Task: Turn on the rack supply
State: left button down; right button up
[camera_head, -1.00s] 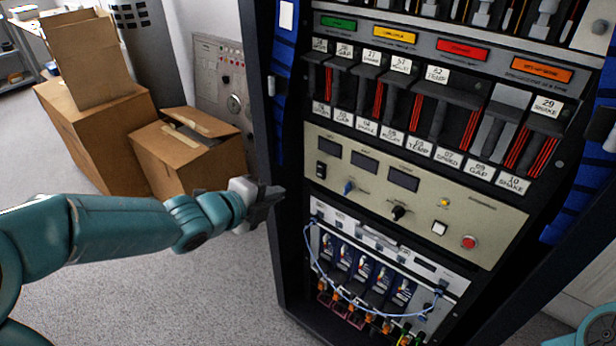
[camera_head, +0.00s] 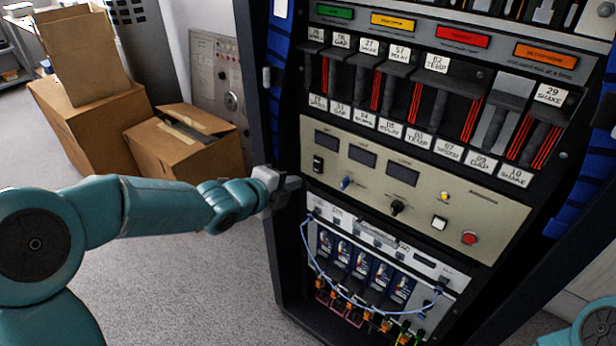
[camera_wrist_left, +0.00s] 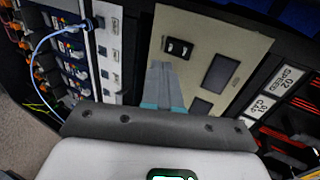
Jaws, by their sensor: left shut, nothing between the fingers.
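The rack (camera_head: 290,230) stands in front of me with a beige supply panel (camera_head: 425,182) across its middle. A black rocker switch (camera_head: 318,164) sits at the panel's left end; the left wrist view also shows it (camera_wrist_left: 178,48). My left gripper (camera_head: 298,184) is shut and empty at the rack's left edge, just below and left of the switch. In the left wrist view its fingers (camera_wrist_left: 162,68) point at the panel just short of the switch. Whether they touch the panel I cannot tell. My right gripper is out of view.
The panel also has dark displays (camera_head: 362,156), a blue knob (camera_head: 345,182), a black knob (camera_head: 397,207) and a red button (camera_head: 469,237). A looped blue cable (camera_head: 318,275) hangs below. Cardboard boxes (camera_head: 180,150) stand left of the rack.

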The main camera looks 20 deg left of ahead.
aim_at(316, 171)
pick_arm(q)
jog(key=x, duration=0.3)
jog(key=r+x, duration=0.1)
jog(key=x, duration=0.2)
jog(key=shift+w+d, duration=0.1)
jog(key=shift+w, duration=0.35)
jog(key=shift+w+f+t+b, duration=0.15)
jog(key=shift+t+b, duration=0.15)
jog(key=shift+b, duration=0.45)
